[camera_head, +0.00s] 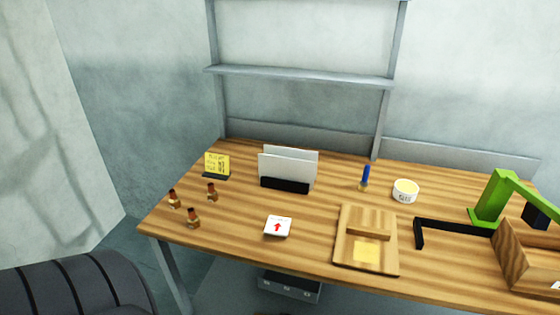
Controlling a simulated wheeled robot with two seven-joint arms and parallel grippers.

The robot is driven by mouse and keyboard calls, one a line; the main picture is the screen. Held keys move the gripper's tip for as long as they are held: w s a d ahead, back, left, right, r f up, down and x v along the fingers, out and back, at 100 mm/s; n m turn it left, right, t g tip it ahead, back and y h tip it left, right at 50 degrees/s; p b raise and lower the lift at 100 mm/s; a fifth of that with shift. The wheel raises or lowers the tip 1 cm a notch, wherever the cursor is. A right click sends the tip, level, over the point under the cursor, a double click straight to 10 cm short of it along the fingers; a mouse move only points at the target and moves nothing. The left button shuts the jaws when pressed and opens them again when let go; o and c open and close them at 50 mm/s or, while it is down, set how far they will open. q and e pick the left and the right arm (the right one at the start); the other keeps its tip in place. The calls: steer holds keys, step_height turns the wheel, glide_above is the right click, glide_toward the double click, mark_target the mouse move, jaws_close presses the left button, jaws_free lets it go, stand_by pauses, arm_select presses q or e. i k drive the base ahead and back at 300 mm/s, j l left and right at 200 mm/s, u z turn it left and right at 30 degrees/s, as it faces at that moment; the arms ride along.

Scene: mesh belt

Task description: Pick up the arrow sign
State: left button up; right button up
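The arrow sign (278,227) is a small white block with a red arrow on its top face. It lies on the wooden table (230,245) near the front edge, left of the wooden tray. Nothing covers it. Neither of my grippers shows in the head view.
Several small brown bottles (193,218) stand at the left. A yellow note stand (217,165), a white file holder (288,168), a blue pen-like item (365,177) and a white tub (405,191) stand farther back. A wooden tray (350,255) and green lamp (494,198) are right.

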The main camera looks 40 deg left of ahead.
mark_target(275, 225)
steer(key=u, duration=1.25)
